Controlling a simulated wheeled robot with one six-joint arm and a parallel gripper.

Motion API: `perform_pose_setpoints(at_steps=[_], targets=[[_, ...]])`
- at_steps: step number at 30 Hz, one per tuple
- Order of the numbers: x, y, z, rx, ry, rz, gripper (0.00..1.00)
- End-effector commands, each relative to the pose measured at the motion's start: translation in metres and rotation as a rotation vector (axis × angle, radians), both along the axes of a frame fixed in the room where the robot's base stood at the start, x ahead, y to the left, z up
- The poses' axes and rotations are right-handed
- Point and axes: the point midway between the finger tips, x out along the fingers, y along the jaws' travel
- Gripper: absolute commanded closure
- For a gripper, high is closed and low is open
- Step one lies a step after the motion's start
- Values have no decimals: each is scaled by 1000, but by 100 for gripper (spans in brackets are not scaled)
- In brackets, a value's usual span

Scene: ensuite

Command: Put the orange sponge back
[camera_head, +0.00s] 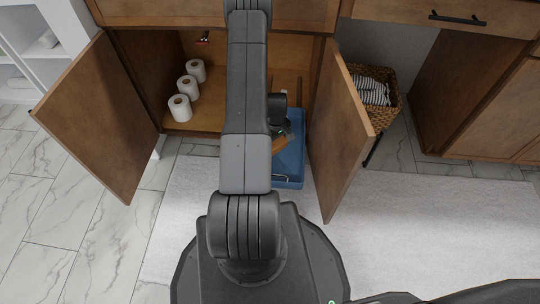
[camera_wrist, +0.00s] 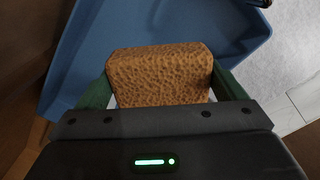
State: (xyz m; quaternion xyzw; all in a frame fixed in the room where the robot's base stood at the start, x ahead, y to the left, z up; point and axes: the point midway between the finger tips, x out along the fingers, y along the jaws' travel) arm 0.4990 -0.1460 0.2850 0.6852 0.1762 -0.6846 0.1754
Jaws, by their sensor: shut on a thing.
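The orange sponge (camera_wrist: 160,75), a porous brown-orange block, sits between the two green fingers of my gripper (camera_wrist: 160,88) in the wrist view. The fingers press on its left and right sides, so my gripper is shut on it. A blue bin (camera_wrist: 85,50) lies beyond and below the sponge in that view. In the head view the blue bin (camera_head: 289,168) stands at the front right of the open cabinet, partly hidden by my arm. I cannot tell how high the sponge is above the bin.
The cabinet's left door (camera_head: 100,118) and right door (camera_head: 340,130) stand open on either side of my arm. Several white toilet rolls (camera_head: 181,108) stand on the cabinet floor at left. A wicker basket (camera_head: 388,88) with striped cloth is right of the right door. A pale rug (camera_head: 420,220) covers the floor.

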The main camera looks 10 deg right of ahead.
Motion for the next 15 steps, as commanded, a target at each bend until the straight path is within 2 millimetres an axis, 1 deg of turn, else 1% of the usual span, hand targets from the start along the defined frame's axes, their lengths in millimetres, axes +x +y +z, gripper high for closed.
perform_pose_setpoints(at_steps=[5,9,15], targets=[[-2,-1,-29,0,2,3,31],[-1,-1,-55,0,1,3,31],[-1,-1,-74,0,1,2,31]])
